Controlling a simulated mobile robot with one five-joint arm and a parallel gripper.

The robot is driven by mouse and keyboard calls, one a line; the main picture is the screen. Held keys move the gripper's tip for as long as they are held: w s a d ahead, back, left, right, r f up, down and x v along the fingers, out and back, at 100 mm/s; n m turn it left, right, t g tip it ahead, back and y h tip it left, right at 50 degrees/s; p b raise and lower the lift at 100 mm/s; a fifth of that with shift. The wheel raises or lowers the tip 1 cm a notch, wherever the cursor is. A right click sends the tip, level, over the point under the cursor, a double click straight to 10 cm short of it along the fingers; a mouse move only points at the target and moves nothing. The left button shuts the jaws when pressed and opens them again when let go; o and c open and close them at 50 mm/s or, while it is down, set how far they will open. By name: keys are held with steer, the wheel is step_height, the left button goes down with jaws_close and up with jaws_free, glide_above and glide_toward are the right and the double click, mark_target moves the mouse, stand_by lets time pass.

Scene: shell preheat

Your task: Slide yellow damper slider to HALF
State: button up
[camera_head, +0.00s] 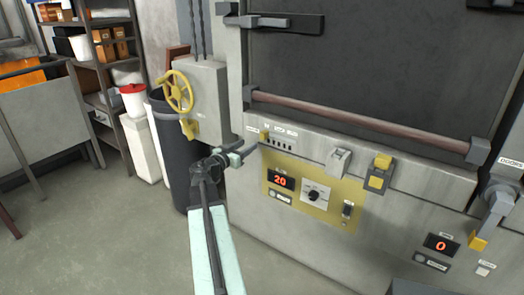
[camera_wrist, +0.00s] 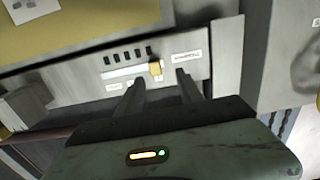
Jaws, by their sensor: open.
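The yellow damper slider (camera_head: 264,136) sits at the left end of its slot on the oven's front panel, below the door bar. In the wrist view, which looks upside down, the slider (camera_wrist: 155,68) is at the right end of a pale slot (camera_wrist: 122,72) with several dark marks alongside. My gripper (camera_head: 243,152) is open at the panel's left edge in the head view. In the wrist view my gripper (camera_wrist: 158,79) has one finger on each side of the slider in the picture. No contact shows; the remaining depth gap is hard to tell.
A grey hooded switch (camera_head: 338,160) and a yellow block control (camera_head: 380,172) are right of the slot. A gold panel (camera_head: 315,205) with a red "20" display lies below. A yellow handwheel (camera_head: 178,92) and dark bin (camera_head: 170,150) stand left. Floor at lower left is clear.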

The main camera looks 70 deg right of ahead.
mark_target(262, 136)
steer(key=x, duration=0.6)
steer(key=s+r+x, duration=0.1)
steer(key=x, duration=0.2)
steer(key=shift+s, duration=0.1)
jaws_close()
stand_by(1.3)
